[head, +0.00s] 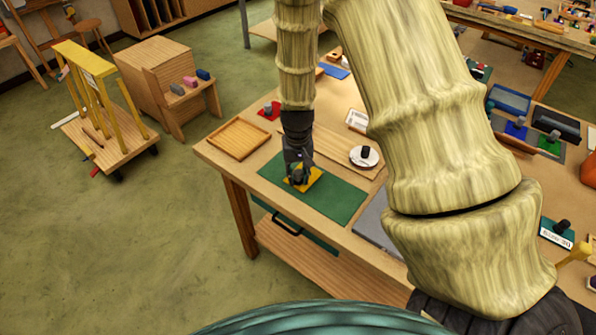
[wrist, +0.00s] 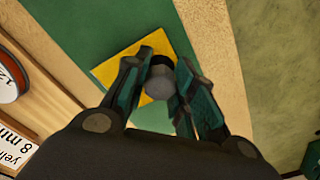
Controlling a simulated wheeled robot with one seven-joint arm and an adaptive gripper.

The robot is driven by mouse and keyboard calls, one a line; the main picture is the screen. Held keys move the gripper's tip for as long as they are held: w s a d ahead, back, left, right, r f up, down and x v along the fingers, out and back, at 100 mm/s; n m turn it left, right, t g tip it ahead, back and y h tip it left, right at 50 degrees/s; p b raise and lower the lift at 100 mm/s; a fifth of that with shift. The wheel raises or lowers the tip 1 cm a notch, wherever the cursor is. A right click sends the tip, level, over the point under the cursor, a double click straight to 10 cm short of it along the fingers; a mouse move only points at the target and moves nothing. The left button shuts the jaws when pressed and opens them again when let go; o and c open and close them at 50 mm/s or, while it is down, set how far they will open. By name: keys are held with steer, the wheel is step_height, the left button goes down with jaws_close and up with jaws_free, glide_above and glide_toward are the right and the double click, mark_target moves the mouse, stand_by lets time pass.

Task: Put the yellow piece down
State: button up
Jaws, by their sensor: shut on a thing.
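The yellow piece (head: 304,179) is a flat yellow plate with a dark knob on top. In the head view it is at the green mat (head: 335,205) on the workbench, near the mat's left end. My gripper (head: 298,174) points down over it, shut on its knob. The wrist view shows the grey knob (wrist: 160,82) between my two fingers (wrist: 165,90), with the yellow plate (wrist: 115,72) beneath and the green mat (wrist: 95,22) under that. I cannot tell whether the plate touches the mat or is slightly above it. My fingers hide part of the plate.
An empty wooden tray (head: 238,138) lies left of the mat. A red piece (head: 269,110) and a white dish (head: 364,157) with a dark knob are behind it. A grey plate (head: 378,222) lies to the right. Much of the mat is bare. My arm hides part of the bench.

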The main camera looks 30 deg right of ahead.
steer(key=shift+f, duration=0.2)
steer(key=o, duration=0.9)
steer(key=shift+o, duration=0.2)
step_height(320, 180, up, 12)
steer(key=b, duration=0.4)
steer(key=shift+a+r, duration=0.1)
stand_by(0.5)
